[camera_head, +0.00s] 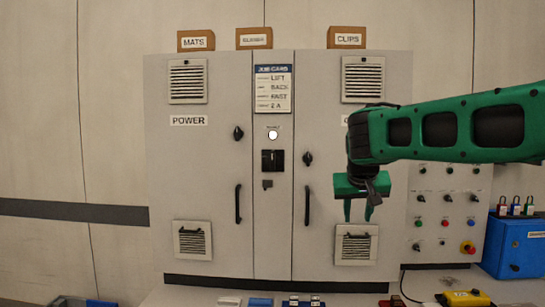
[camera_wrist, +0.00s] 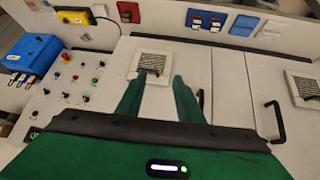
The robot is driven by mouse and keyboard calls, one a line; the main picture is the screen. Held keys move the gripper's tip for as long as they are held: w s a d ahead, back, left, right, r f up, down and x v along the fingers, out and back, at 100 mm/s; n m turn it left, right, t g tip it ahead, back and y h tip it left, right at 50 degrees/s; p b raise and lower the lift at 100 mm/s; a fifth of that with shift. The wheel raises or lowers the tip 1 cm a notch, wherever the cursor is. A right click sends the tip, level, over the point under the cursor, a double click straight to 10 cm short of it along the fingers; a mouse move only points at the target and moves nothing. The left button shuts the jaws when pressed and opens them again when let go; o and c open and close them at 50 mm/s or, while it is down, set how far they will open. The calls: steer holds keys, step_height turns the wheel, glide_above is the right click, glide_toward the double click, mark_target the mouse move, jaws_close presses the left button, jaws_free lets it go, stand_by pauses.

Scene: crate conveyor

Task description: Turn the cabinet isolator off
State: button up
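The grey cabinet (camera_head: 220,160) stands against the back wall with two doors and a narrow centre panel. On that panel is a black square switch unit (camera_head: 272,160), probably the isolator, below a white lamp (camera_head: 272,135) and above a small dark fitting (camera_head: 267,184). The isolator's handle position is too small to tell. My gripper (camera_head: 358,211) points down in front of the right door, right of and lower than the switch unit. In the wrist view my gripper (camera_wrist: 157,79) has its fingers spread with nothing between them. The switch unit does not show in the wrist view.
Dark knobs sit on the left door (camera_head: 238,133) and right door (camera_head: 307,158); long handles (camera_head: 238,204) (camera_head: 307,205) are below. A button panel (camera_head: 445,210) and a blue box with padlocks (camera_head: 515,245) are at right. Small items line the front bench.

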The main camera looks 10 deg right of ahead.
steer(key=w+a+r+t, duration=0.3)
steer(key=w+a+r, duration=0.6)
steer(key=w, duration=0.2)
steer(key=n+t, duration=0.1)
steer(key=t, duration=0.2)
glide_toward(272, 153)
steer(key=x, duration=0.8)
steer(key=shift+w+d, duration=0.1)
steer(key=shift+w, duration=0.1)
steer(key=shift+f, duration=0.1)
jaws_close()
